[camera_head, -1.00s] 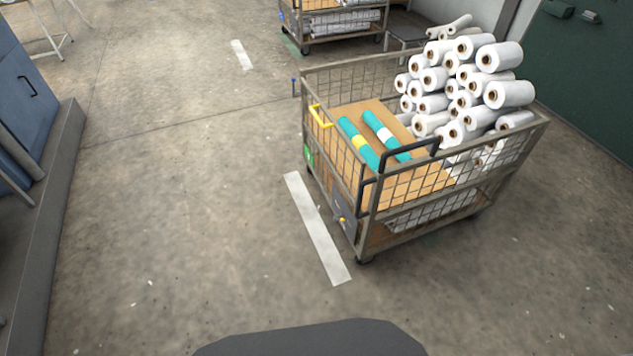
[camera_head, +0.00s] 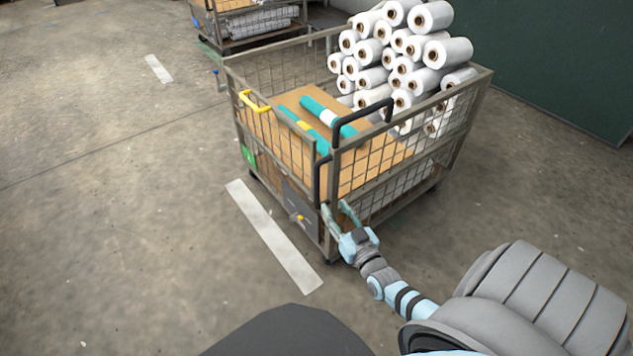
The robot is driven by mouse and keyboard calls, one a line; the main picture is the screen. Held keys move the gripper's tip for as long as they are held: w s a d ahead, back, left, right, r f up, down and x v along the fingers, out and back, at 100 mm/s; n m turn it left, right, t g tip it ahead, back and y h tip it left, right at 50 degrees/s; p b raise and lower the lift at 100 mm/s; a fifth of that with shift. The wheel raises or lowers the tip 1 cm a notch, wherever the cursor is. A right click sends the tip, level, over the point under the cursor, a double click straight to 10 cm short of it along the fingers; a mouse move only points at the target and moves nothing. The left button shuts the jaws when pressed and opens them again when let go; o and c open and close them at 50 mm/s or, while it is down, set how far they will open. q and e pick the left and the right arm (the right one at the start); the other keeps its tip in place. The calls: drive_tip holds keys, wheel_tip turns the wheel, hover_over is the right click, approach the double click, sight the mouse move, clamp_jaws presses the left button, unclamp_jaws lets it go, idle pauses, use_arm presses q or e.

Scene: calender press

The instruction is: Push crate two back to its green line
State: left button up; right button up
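A wire-mesh crate on castors (camera_head: 460,140) stands at the centre right, with a small green label (camera_head: 249,157) whose number I cannot read. It has black handles (camera_head: 362,122) at its near corner and a yellow handle (camera_head: 256,101) on its left side. My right gripper (camera_head: 336,206) is at the crate's near lower corner, its fingers apart close to the corner post. I cannot tell whether they touch it. A bit of green line (camera_head: 207,46) shows on the floor by a farther crate; I see none beside the near crate. My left gripper is out of view.
White film rolls (camera_head: 400,60) are piled at the crate's back right; teal rolls (camera_head: 325,115) lie on its cardboard. A white floor stripe (camera_head: 272,237) runs along its left. Another loaded crate (camera_head: 250,20) stands behind. A green wall (camera_head: 560,70) is at right. The floor at left is clear.

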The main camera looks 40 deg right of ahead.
sight(319, 185)
drive_tip(key=b+x, duration=0.1)
drive_tip(key=x, duration=0.2)
drive_tip(key=b+x, duration=0.2)
drive_tip(key=x, duration=0.2)
drive_tip(key=shift+w+d+f+b, duration=0.1)
drive_tip(key=shift+w+f+b, duration=0.1)
drive_tip(key=shift+w+b, duration=0.15)
drive_tip(key=b+x, duration=0.2)
drive_tip(key=x, duration=0.2)
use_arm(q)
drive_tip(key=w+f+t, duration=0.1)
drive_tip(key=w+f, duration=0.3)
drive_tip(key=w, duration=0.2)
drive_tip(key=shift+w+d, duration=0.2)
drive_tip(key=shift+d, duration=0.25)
use_arm(e)
drive_tip(key=shift+w+d+r, duration=0.1)
drive_tip(key=shift+w+r, duration=0.15)
drive_tip(key=shift+w, duration=0.05)
clamp_jaws()
